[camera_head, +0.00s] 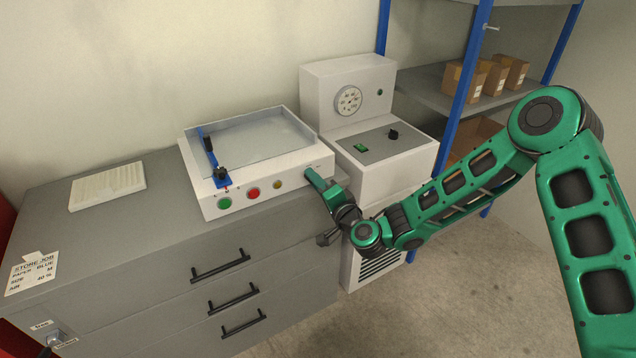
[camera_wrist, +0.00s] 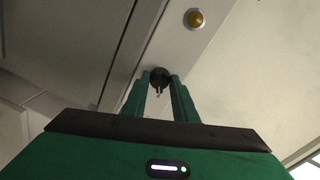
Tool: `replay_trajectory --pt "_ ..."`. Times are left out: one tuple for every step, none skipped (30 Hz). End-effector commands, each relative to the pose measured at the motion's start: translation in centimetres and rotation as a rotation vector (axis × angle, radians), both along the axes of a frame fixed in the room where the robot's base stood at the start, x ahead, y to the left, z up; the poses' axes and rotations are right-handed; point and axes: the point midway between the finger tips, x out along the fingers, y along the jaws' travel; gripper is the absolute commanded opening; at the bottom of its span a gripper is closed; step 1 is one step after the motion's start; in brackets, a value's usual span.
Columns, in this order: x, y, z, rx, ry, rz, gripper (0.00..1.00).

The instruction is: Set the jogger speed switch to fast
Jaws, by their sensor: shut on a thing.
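The jogger is a white box (camera_head: 292,173) with a glassy recessed top, standing on the grey cabinet. Its front face carries a green button (camera_head: 225,203), a red button (camera_head: 253,193) and an amber button (camera_head: 277,184). My gripper (camera_head: 312,174) is at the right end of that front face and hides what it holds in the head view. In the wrist view, my fingers are shut on a small dark round switch knob (camera_wrist: 158,76) on the pale panel. The amber button (camera_wrist: 195,18) shows above it. The switch's setting and marks cannot be read.
A white machine with a gauge (camera_head: 348,100) and a dark knob (camera_head: 393,134) stands close on the right. A white ribbed pad (camera_head: 108,187) and a job card (camera_head: 32,271) lie on the cabinet (camera_head: 150,235). Shelves with cartons (camera_head: 463,80) stand behind my arm.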

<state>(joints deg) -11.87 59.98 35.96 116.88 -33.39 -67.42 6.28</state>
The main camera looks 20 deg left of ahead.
Motion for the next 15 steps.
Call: replay_trajectory --pt "0.44 -0.22 0.06 0.006 0.003 -0.008 0.03" --pt "0.44 -0.22 0.06 0.01 0.007 -0.008 0.03" --pt "0.45 -0.23 0.06 0.014 0.012 -0.009 0.03" --pt "0.45 -0.23 0.05 0.017 0.015 -0.009 0.03" --pt "0.45 -0.23 0.05 0.019 0.017 -0.009 0.03" --pt "0.46 -0.24 0.06 0.021 0.02 -0.008 0.03" --pt "0.46 -0.24 0.06 0.022 0.02 -0.008 0.03" --pt "0.46 -0.24 0.05 0.022 0.021 -0.008 0.03" --pt "0.46 -0.24 0.05 0.023 0.022 -0.008 0.03" --pt "0.46 -0.24 0.05 0.023 0.022 -0.008 0.03" --pt "0.46 -0.24 0.04 0.024 0.023 -0.008 0.03" --pt "0.47 -0.25 0.04 0.023 0.022 -0.008 0.03" --pt "0.46 -0.26 0.04 0.022 0.022 -0.009 0.03" --pt "0.46 -0.26 0.04 0.022 0.022 -0.009 0.03" --pt "0.46 -0.26 0.03 0.022 0.022 -0.009 0.03"
